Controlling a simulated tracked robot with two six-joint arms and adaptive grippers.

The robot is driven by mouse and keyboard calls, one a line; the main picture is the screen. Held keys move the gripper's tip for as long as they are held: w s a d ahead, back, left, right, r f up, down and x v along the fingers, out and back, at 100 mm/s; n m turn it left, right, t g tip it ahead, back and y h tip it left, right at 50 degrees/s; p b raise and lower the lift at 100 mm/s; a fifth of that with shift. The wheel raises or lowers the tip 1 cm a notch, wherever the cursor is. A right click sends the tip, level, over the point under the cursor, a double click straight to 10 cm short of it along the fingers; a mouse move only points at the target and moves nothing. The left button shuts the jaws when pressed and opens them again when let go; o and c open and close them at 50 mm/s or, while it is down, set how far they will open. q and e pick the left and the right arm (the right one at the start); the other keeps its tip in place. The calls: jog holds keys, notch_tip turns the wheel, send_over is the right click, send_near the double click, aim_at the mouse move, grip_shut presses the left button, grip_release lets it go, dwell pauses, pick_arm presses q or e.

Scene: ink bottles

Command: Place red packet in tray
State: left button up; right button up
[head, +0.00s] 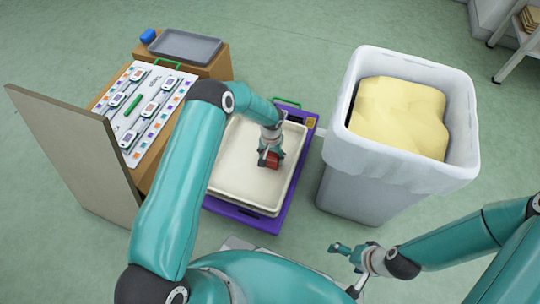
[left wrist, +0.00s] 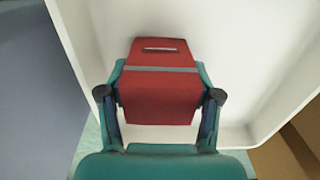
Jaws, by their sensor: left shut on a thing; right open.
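The red packet (head: 269,160) is in my left gripper (head: 268,154), over the inside of the cream tray (head: 238,182). In the left wrist view the packet (left wrist: 160,98) is a red block with a grey stripe and a slot near its far end. The fingers of my left gripper (left wrist: 160,97) are shut on its two sides. The white tray floor and walls (left wrist: 263,118) surround it there. I cannot tell whether the packet touches the tray floor. My right gripper (head: 341,249) is open and empty, low in the head view, away from the tray.
The tray sits on a purple base (head: 265,219). A large white bin (head: 350,185) with a yellow content (head: 400,115) stands to its right. A wooden table at left carries a white board (head: 150,100) and a grey tray (head: 185,46). A tan panel (head: 75,150) stands at far left.

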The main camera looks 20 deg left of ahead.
pick_arm(q)
jog(key=shift+f, duration=0.15)
jog(key=o, duration=1.2)
jog(key=shift+c, duration=0.2)
